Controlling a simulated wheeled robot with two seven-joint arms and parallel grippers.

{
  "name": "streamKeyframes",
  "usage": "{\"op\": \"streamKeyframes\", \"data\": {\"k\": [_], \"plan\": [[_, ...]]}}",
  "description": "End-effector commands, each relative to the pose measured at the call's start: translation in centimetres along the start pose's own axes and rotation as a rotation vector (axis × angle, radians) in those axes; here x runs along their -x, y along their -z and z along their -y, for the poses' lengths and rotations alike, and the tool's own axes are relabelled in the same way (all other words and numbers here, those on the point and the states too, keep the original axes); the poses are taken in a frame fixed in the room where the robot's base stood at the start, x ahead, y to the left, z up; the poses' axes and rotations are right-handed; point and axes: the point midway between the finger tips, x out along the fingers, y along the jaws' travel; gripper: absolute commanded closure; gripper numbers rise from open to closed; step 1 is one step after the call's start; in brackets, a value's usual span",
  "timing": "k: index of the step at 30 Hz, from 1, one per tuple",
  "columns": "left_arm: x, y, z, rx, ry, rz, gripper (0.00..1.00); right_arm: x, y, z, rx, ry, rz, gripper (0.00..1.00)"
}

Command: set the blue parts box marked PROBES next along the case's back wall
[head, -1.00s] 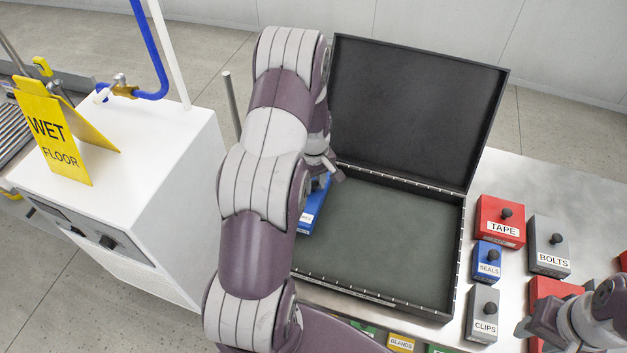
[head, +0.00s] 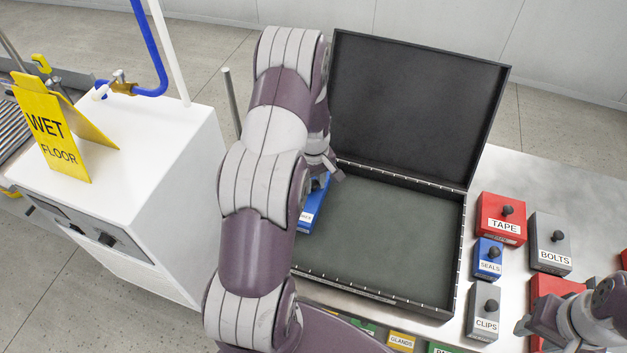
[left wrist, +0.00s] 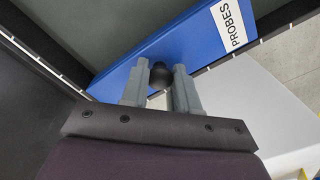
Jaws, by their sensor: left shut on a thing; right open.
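The blue PROBES box (head: 314,207) is at the left end of the open black case (head: 385,235), mostly hidden behind my left arm in the head view. In the left wrist view the blue box (left wrist: 185,48) shows its white PROBES label and black knob. My left gripper (left wrist: 160,85) is shut on that knob; it also shows in the head view (head: 326,170), by the case's back left corner. I cannot tell whether the box touches the case floor. My right gripper (head: 535,325) is open and empty at the lower right, over the table.
The case lid (head: 415,105) stands open at the back. Right of the case are the red TAPE (head: 500,222), grey BOLTS (head: 549,245), blue SEALS (head: 488,255) and grey CLIPS (head: 483,310) boxes. A white cabinet (head: 150,200) with a yellow WET FLOOR sign (head: 50,135) stands at left.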

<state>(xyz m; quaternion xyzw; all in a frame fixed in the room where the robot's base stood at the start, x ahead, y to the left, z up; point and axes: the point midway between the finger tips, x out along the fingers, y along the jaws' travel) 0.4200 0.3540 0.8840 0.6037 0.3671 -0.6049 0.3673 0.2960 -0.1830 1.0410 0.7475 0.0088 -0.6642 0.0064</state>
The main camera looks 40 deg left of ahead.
Motion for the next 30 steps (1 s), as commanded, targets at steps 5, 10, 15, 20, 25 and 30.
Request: {"op": "streamKeyframes", "data": {"k": [5,10,15,20,25,30], "plan": [[-0.1,0.0,0.0,0.000,0.000,-0.001,1.00,0.0,0.0,0.0,0.000,0.000,0.000,0.57],[-0.1,0.0,0.0,0.000,0.000,0.000,1.00,0.0,0.0,0.0,0.000,0.000,0.000,0.57],[-0.1,0.0,0.0,0.000,0.000,0.000,0.41,0.0,0.0,0.0,0.000,0.000,0.000,0.57],[-0.1,0.0,0.0,0.000,0.000,0.000,0.41,0.0,0.0,0.0,0.000,0.000,0.000,0.57],[0.8,0.0,0.0,0.000,-0.001,-0.001,0.41,-0.2,0.0,0.0,0.000,0.000,0.000,0.57],[5.0,0.1,-0.1,0.000,-0.004,-0.005,0.41,-0.8,-0.1,0.0,0.000,0.000,0.000,0.57]]}}
